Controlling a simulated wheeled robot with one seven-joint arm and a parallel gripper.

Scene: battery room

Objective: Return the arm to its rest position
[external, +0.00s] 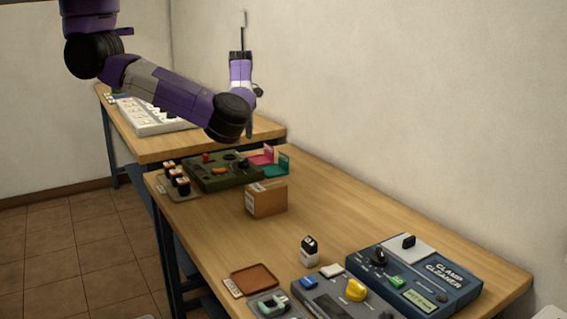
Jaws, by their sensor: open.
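My purple, grey and black arm (175,92) reaches in from the upper left over the tables. My gripper (252,112) is small and partly hidden behind the black joint at the arm's end. It is open, and I see nothing held in it. It is in the air above the far part of the near table (345,222), apart from the things there.
Below the arm are a green control box (222,181), black-topped jars (178,180), pink and green holders (270,161) and a cardboard box (266,199). Nearer are a stamp (310,252), a brown tray (252,279) and a clamp cleaner (430,298). The table's middle is mostly clear.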

